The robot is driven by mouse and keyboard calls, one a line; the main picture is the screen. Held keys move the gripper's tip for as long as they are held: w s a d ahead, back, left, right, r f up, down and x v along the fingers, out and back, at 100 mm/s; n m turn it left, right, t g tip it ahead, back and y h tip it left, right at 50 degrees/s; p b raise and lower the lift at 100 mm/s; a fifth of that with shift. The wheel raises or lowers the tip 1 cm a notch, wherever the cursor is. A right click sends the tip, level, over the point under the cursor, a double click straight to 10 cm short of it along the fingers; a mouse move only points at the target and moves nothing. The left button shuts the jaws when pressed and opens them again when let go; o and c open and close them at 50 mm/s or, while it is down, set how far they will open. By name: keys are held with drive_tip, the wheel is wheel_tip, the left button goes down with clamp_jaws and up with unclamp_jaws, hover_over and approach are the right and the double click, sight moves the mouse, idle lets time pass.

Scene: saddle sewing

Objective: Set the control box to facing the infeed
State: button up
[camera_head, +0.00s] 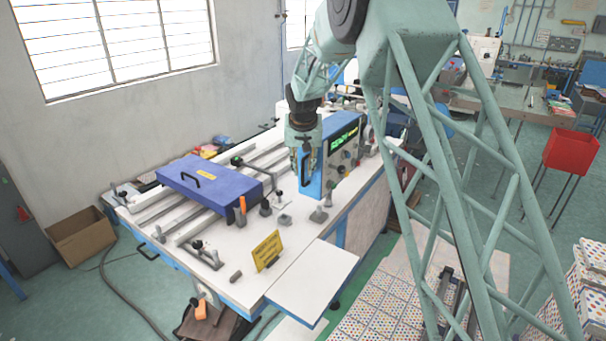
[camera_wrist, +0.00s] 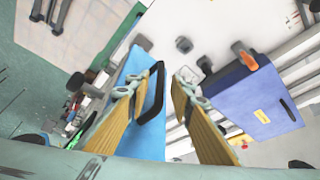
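The control box (camera_head: 345,150) is a blue box with a grey front carrying a lit green display and several knobs. It stands upright on the white machine table (camera_head: 300,255), its display front turned to the right and toward the camera. A black bar handle (camera_wrist: 158,90) sits on its blue side panel in the wrist view. My gripper (camera_head: 303,172) is at that side panel. In the wrist view my gripper (camera_wrist: 157,86) is open, its fingers on either side of the handle. Whether either finger touches the handle is hard to tell.
A purple-blue cover (camera_head: 195,180) with a black handle lies on rails to the left. A yellow sign (camera_head: 267,250) stands near the table's front edge. Clamps and small posts stand between them. A red bin (camera_head: 571,152) and patterned boxes stand off to the right.

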drive_tip(key=shift+x, duration=1.45)
clamp_jaws()
